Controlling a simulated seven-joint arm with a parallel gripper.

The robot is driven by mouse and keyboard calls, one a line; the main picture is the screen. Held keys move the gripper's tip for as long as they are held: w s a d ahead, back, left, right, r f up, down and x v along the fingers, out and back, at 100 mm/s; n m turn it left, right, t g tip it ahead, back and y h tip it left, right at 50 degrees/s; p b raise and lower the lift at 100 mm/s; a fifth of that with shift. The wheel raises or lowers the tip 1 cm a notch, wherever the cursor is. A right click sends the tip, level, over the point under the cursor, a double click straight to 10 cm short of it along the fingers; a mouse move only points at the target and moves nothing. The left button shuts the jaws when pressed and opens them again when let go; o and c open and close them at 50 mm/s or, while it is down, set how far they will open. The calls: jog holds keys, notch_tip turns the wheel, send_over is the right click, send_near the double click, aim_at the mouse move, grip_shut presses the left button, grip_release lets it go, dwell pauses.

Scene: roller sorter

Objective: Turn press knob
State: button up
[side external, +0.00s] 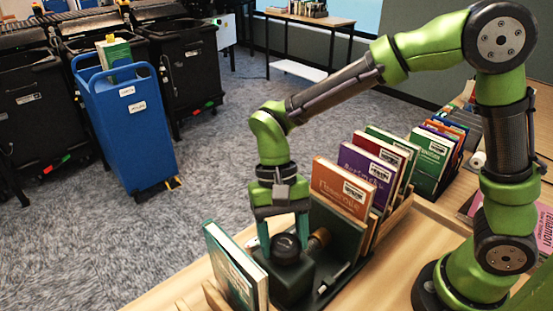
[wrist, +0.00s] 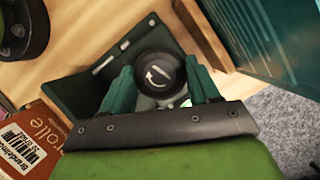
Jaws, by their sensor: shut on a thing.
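The press knob (side external: 287,246) is a round black knob on top of a dark green press block (side external: 292,278), between books on the table. In the wrist view the knob (wrist: 158,74) shows a white curved arrow and a slot mark on its face. My gripper (side external: 283,235) points straight down over the block. Its two teal fingers (wrist: 158,85) stand on either side of the knob and are shut on it. The block sits on a dark base plate (wrist: 108,95) with a small light-coloured bar (wrist: 110,65) on it.
A green book (side external: 236,268) stands left of the press, close to my gripper. An orange book (side external: 342,188) and a purple book (side external: 367,175) lean in a wooden rack to the right. A blue cart (side external: 128,130) and black bins (side external: 190,65) stand on the carpet beyond the table.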

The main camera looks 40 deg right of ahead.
jog(key=shift+m, duration=0.6)
jog(key=shift+y, duration=0.3)
jog(key=o, duration=1)
jog(key=shift+o, duration=0.2)
jog(key=shift+r, duration=0.1)
jog(key=v, duration=1.6)
jog(key=shift+r, duration=0.4)
jog(key=shift+d, duration=0.15)
